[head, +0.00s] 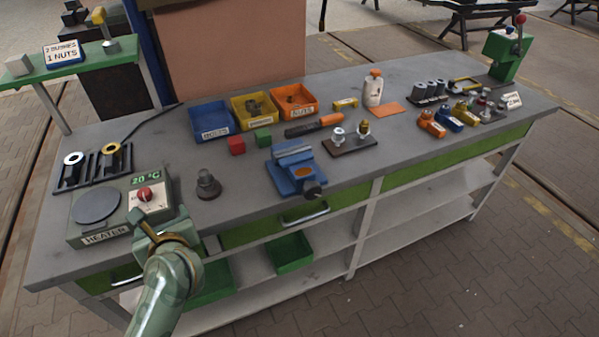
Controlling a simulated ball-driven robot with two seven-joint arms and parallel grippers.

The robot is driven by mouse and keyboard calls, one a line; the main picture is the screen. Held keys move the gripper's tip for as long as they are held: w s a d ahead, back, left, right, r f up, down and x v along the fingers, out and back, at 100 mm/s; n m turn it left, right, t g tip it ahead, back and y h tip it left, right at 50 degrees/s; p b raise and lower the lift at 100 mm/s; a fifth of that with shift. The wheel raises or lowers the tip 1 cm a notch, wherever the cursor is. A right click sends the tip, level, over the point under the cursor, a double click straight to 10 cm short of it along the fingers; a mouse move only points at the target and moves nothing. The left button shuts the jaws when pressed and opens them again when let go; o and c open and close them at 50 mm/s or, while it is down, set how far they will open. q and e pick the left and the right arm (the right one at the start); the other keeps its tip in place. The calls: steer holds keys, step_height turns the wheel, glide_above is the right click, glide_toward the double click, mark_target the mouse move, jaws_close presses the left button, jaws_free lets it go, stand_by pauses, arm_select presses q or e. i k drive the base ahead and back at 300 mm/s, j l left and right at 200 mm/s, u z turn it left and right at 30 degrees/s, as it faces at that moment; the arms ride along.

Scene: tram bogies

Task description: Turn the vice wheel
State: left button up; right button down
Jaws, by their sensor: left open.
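The blue vice (295,170) stands at the front edge of the grey workbench, right of the middle of its left half. My arm hides part of the heater's right front corner. My right gripper is not in view.
A dark cylindrical part (208,185) stands between my gripper and the vice. A stand with two fittings (350,145) is right of the vice.

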mark_target(312, 190)
steer(key=l+z, duration=0.9)
steer(key=i+j, duration=0.1)
steer(key=j, duration=0.2)
steer(key=i+j, duration=0.1)
steer(key=j, duration=0.2)
